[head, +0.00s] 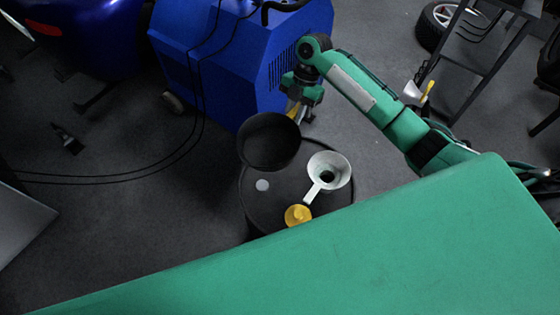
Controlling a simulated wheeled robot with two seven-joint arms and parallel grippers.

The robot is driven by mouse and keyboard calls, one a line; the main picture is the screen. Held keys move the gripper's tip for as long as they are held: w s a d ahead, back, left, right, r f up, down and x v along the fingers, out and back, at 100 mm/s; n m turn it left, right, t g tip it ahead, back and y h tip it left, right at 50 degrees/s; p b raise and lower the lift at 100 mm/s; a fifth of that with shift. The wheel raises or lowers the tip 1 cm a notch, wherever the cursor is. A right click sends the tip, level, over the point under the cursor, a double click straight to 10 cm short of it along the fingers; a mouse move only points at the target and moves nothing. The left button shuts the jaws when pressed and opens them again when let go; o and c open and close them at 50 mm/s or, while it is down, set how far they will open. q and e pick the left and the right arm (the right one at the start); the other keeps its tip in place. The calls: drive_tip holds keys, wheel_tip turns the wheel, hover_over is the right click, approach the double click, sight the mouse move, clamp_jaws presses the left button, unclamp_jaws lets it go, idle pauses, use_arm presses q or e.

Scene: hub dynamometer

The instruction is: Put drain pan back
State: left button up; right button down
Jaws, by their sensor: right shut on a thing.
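The drain pan is a round black pan (268,141) near the middle of the head view, its dark inside facing me. My right gripper (295,113) comes in from the right and is shut on the pan at its upper right rim. The pan overlaps the far edge of a black drum (250,205) in the picture. I cannot tell whether it touches the drum or hangs above it. The contact at the fingertips is small and partly hidden. My left gripper is out of view.
On the drum top are a white funnel (341,164) and a yellow cap-like piece (297,214). A blue machine (230,62) stands just behind the pan. Black cables (150,172) cross the floor at left. A wheel (440,22) and a dark rack (470,75) stand at upper right.

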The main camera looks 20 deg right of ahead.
wheel_tip(320, 180, down, 14)
drive_tip(key=shift+f, duration=2.25)
drive_tip(key=c, duration=1.3)
unclamp_jaws()
drive_tip(key=shift+o, duration=0.2)
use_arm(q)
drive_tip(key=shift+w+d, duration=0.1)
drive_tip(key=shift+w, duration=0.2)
use_arm(e)
drive_tip(key=v, duration=1.2)
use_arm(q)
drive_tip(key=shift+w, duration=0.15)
use_arm(e)
drive_tip(key=shift+s, duration=0.1)
